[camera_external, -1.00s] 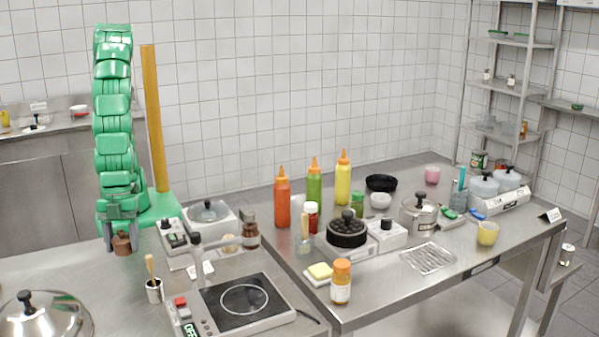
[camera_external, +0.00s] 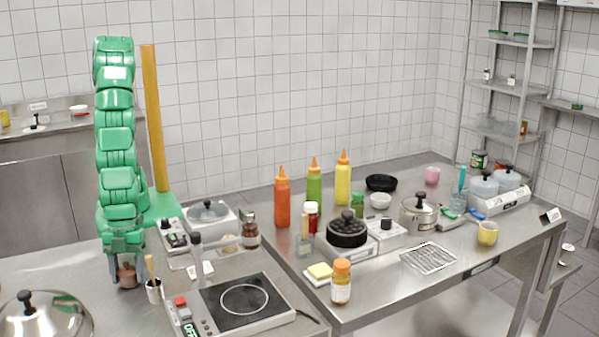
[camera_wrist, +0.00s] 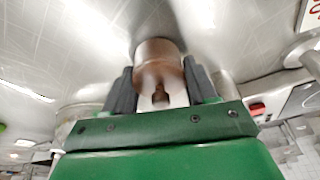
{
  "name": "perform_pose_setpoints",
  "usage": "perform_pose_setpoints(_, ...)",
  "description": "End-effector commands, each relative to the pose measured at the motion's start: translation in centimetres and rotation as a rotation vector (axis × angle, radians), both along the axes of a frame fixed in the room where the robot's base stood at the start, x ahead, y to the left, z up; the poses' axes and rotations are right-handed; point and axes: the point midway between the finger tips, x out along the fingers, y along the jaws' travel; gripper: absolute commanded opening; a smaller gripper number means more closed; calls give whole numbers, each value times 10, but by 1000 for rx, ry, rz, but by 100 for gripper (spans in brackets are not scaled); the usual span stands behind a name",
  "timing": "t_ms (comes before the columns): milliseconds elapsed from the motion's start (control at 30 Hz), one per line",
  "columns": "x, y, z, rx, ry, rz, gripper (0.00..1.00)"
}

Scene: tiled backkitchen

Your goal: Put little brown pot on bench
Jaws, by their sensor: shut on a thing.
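The little brown pot (camera_external: 127,275) is at the lower left in the external view, low over the near steel bench (camera_external: 75,262). My gripper (camera_external: 119,268) points down and is shut on the pot. In the wrist view the pot (camera_wrist: 158,62) sits between the two dark fingers of my gripper (camera_wrist: 160,90), against the steel surface. I cannot tell whether the pot's base touches the bench.
A white cup with a wooden-handled tool (camera_external: 154,285) stands just right of the pot. A domed steel lid (camera_external: 45,318) lies at the front left. A hot plate (camera_external: 240,300) is further right. Bare bench shows left of the pot.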

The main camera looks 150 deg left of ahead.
Motion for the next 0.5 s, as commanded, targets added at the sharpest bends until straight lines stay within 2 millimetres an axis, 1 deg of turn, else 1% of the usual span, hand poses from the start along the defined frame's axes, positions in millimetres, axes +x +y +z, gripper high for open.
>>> perform_pose_setpoints(367,0,0,-3,0,1,0,0)
perform_pose_setpoints(400,0,0,-3,0,1,0,61)
perform_pose_setpoints(467,0,0,-3,0,0,0,70)
perform_pose_setpoints(500,0,0,-3,0,0,0,76)
